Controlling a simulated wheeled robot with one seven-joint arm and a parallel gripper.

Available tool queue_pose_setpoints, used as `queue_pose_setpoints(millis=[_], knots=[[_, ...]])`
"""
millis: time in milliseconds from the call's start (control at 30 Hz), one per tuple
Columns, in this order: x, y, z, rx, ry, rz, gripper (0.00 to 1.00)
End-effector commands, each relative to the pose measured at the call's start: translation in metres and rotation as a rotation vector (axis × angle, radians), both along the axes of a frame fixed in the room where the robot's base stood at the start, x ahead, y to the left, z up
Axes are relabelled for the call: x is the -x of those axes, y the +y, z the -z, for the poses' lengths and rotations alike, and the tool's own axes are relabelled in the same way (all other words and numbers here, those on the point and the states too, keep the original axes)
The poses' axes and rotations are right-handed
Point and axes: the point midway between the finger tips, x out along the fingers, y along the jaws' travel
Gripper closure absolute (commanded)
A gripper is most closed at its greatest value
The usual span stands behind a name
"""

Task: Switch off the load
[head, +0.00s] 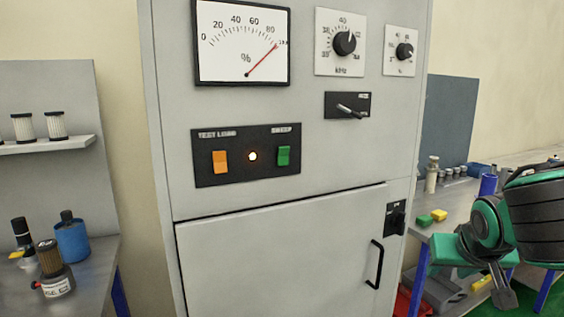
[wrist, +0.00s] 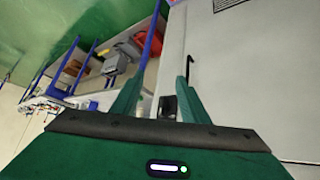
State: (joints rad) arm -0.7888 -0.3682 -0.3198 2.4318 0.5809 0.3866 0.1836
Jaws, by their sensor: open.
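A grey cabinet (head: 165,130) carries a black panel with an orange rocker switch (head: 220,161) under a label that reads "TEST LOAD". A green rocker switch (head: 283,156) sits at the panel's right under a label like "SWEEP". A small lamp (head: 252,156) between them glows. The meter (head: 241,45) above has its red needle near 100 %. My gripper (wrist: 163,68) is open and empty in the wrist view, with the cabinet front beyond it. In the head view my arm is at the lower right, away from the orange switch; the fingertips are not clear there.
Two knobs (head: 344,43) (head: 404,51) and a lever switch (head: 349,111) are on the upper right of the cabinet. The door below has a black handle (head: 375,264) and a rotary switch (head: 395,218). Benches with jars and blocks flank the cabinet. The panel front is unobstructed.

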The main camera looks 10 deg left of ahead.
Motion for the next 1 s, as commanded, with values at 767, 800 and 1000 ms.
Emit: queue_pose_setpoints(millis=[767,800,1000], knots=[[-0.009,0.309,-0.149,-0.100,-0.637,-0.496,0.59],[-0.002,0.325,-0.158,-0.114,-0.668,-0.521,0.59],[0.041,0.387,-0.195,-0.183,-0.798,-0.629,0.59]])
